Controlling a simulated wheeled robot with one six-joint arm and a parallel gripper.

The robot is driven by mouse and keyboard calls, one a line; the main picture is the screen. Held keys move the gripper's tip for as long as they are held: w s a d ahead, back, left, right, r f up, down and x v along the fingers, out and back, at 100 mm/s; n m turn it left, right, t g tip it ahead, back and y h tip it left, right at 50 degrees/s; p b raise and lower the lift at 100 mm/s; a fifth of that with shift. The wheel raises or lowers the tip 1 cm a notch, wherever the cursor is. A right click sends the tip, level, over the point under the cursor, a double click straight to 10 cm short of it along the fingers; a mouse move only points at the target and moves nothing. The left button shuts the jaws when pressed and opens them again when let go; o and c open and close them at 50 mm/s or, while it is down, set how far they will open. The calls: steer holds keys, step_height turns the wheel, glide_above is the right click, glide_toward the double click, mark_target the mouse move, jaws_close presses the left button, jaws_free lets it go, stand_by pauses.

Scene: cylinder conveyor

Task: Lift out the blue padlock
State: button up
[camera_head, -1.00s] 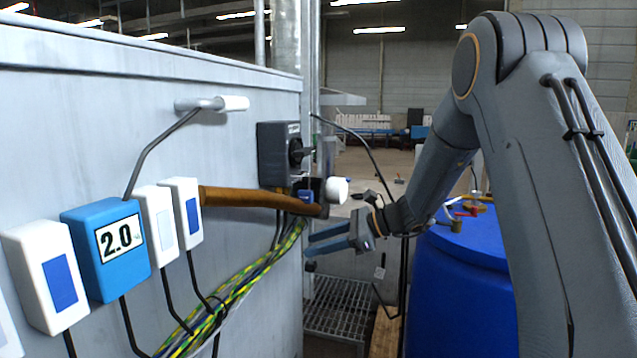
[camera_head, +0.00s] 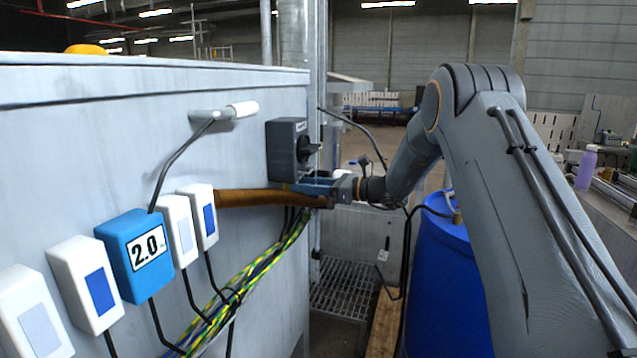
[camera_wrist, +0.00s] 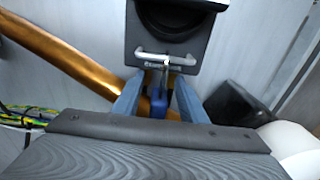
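The blue padlock (camera_wrist: 158,103) shows in the wrist view, hanging below a metal shackle or hasp on the dark switch box (camera_wrist: 178,40). My gripper (camera_wrist: 160,80) has its two blue fingers on either side of the padlock. A gap shows between the padlock and each finger, so the gripper looks open around it. In the head view my gripper (camera_head: 308,186) is just below the switch box (camera_head: 290,148) at the cabinet's right edge. The padlock cannot be made out there, behind the fingers.
A brown pipe (camera_head: 255,198) runs along the grey cabinet (camera_head: 120,155) close to my gripper. Bundled cables (camera_head: 262,265) hang below it. A lever handle (camera_head: 225,112) sticks out at the upper left. A blue barrel (camera_head: 445,280) stands under my arm.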

steer(key=shift+x, duration=0.9)
jaws_close()
